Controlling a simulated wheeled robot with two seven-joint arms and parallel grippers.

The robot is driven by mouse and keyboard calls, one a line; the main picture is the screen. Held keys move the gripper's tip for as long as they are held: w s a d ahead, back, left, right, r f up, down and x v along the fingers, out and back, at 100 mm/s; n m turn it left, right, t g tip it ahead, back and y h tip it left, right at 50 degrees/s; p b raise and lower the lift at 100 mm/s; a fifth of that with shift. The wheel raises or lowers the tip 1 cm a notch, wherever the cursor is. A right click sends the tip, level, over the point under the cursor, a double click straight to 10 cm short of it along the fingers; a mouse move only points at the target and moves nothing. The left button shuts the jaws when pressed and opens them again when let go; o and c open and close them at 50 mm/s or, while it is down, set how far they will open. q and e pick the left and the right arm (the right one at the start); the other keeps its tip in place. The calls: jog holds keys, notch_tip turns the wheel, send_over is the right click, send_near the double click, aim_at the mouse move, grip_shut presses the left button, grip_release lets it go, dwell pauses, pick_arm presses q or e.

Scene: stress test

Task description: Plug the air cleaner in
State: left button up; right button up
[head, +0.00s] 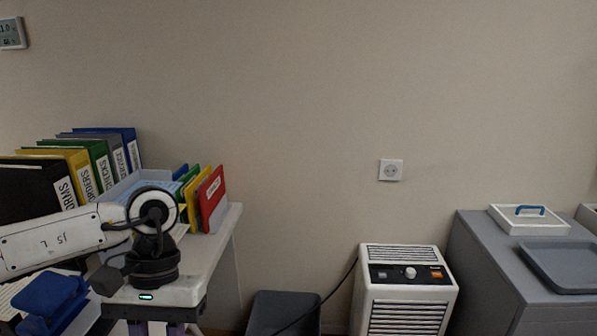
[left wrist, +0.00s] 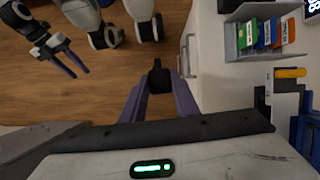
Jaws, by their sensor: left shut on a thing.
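The white air cleaner (head: 405,292), with a dark control panel, stands low against the wall, right of centre in the head view. Its black cord (head: 340,283) runs from its left side down to the lower left. A white wall socket (head: 391,170) is above it and is empty. My left gripper (left wrist: 158,84) is shut on a small black plug (left wrist: 158,77), held between its purple fingertips over the floor. In the head view its fingertips are cut off by the bottom edge. My right gripper (left wrist: 71,66) shows in the left wrist view, fingers slightly apart and empty.
A white desk (head: 222,232) with binders (head: 105,160) and a file holder (left wrist: 236,38) is beside my left arm. A grey bin (head: 284,312) stands between desk and air cleaner. A grey cabinet (head: 490,260) with trays is at right. The wall around the socket is clear.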

pick_arm(q)
jog(key=shift+s+a+f, duration=0.5)
jog(key=shift+s+a, duration=0.25)
jog(key=shift+s, duration=0.1)
jog(key=shift+f, duration=0.1)
jog(key=w+x, duration=0.1)
jog(key=x, duration=1.3)
jog(key=shift+w+f, duration=0.3)
jog(key=shift+f, duration=0.05)
